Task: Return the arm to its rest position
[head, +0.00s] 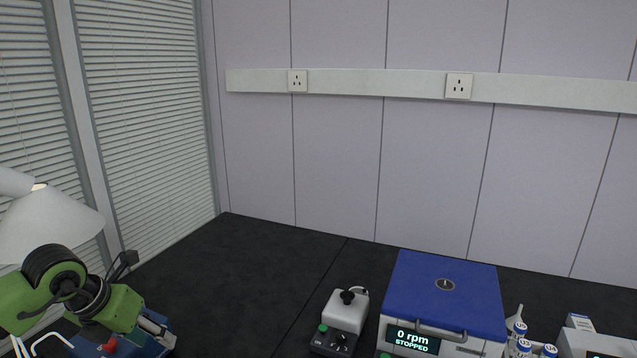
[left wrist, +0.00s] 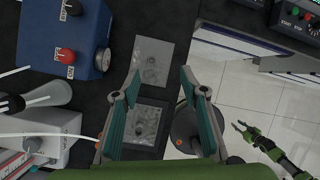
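My left arm comes in at the lower left of the head view, with its gripper (head: 158,332) low over the left part of the dark bench (head: 235,265). In the left wrist view the two teal fingers of this gripper (left wrist: 160,76) stand wide apart with nothing between them. My right gripper (left wrist: 246,131) shows at the right of the left wrist view, over the floor. Its fingers are spread and hold nothing visible. It does not show in the head view.
A blue-lidded centrifuge (head: 447,290) reads "0 rpm STOPPED", its lid down. A white mixer (head: 345,311) stands left of it; capped tubes (head: 519,333) stand right. A blue device with knobs (left wrist: 62,40) lies near my left gripper. The bench's back middle is clear.

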